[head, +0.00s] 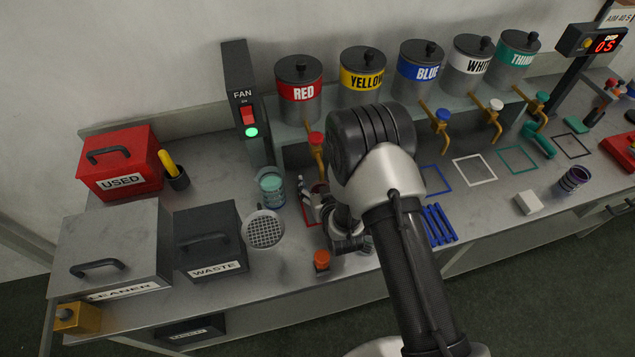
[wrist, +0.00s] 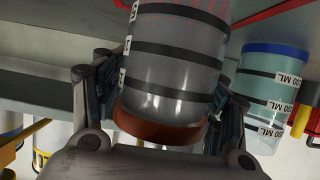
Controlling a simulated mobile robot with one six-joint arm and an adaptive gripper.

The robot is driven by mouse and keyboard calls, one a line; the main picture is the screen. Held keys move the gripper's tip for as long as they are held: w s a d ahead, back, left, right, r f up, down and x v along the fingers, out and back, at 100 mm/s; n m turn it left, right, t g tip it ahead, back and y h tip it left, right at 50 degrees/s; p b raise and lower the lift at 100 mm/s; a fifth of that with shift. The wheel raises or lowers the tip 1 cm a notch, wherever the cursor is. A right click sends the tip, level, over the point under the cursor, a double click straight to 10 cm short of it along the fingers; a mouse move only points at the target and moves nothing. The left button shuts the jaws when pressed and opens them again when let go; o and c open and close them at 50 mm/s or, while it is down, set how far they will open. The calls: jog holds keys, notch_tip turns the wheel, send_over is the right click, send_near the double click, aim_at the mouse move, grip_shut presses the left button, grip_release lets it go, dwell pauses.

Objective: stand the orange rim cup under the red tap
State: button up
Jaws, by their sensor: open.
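The orange rim cup (wrist: 172,75) is clear, with dark bands, and shows large in the wrist view between the two fingers of my gripper (wrist: 165,108). Its orange rim is at the lower end in that inverted view, and its base is cut off. My gripper is open around it; finger contact is unclear. In the head view, my gripper (head: 314,203) is low over the counter by the red outline, and my arm hides much of the cup. The red tap (head: 316,140) is behind my gripper, below the RED tank (head: 299,90). Whether the cup stands within the outline is unclear.
A cup with teal contents (head: 271,188) stands close left of my gripper, beside the fan post (head: 244,105). A round grille (head: 264,230) and an orange-topped item (head: 321,260) are near the front. WASTE (head: 208,240) and CLEANER (head: 115,245) boxes occupy the left.

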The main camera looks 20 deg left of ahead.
jog(key=shift+r, duration=0.1)
jog(key=shift+r+p, duration=0.15)
jog(key=shift+p, duration=0.15)
jog(key=p+v, duration=0.1)
jog(key=v, duration=1.1)
jog(key=shift+p, duration=0.35)
